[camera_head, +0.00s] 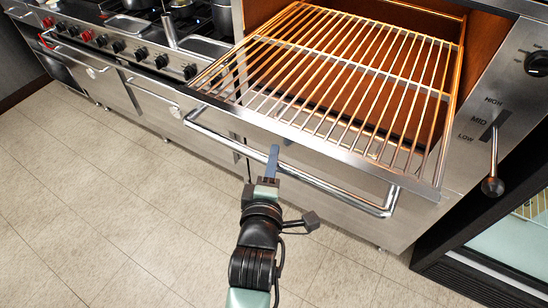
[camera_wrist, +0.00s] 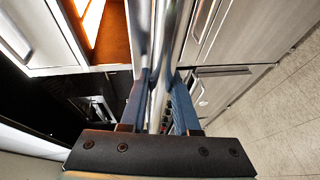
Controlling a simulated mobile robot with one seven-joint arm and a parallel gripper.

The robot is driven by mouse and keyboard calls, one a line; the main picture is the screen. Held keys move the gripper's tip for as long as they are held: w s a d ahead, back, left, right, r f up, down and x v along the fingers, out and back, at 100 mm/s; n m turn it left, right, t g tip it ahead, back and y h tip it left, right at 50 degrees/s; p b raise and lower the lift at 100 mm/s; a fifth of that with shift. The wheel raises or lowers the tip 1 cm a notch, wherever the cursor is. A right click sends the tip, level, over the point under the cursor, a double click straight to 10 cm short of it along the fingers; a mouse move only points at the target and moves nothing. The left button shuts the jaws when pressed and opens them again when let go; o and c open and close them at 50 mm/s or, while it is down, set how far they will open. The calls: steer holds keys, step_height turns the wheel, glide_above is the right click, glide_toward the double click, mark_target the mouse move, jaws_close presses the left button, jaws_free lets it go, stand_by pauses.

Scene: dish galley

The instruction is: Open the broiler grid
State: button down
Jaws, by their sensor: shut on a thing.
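The broiler grid (camera_head: 345,74) is a rack of glowing, orange-lit wires in a metal frame. It stands pulled out from the broiler opening, over the lower front panels. A long shiny bar handle (camera_head: 325,190) runs along its front edge. My gripper (camera_head: 273,160) is at the middle of this bar, and its blue fingers are shut around it. In the wrist view, my gripper (camera_wrist: 161,100) has the bar (camera_wrist: 166,50) between its two fingers. The exact finger contact is partly hidden in the head view.
A stove range (camera_head: 150,50) with pots and knobs stands at the left. A lever (camera_head: 494,160) marked high, mid and low is on the right panel. A dark-framed cabinet (camera_head: 500,230) stands at lower right. The tiled floor (camera_head: 110,200) in front is clear.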

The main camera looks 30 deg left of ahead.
steer(key=shift+r, duration=0.1)
steer(key=c, duration=0.7)
jaws_free()
steer(key=shift+o, duration=0.2)
steer(key=shift+s, duration=0.1)
steer(key=b+v, duration=0.2)
steer(key=v, duration=1)
steer(key=shift+s+d, duration=0.2)
steer(key=shift+s, duration=0.15)
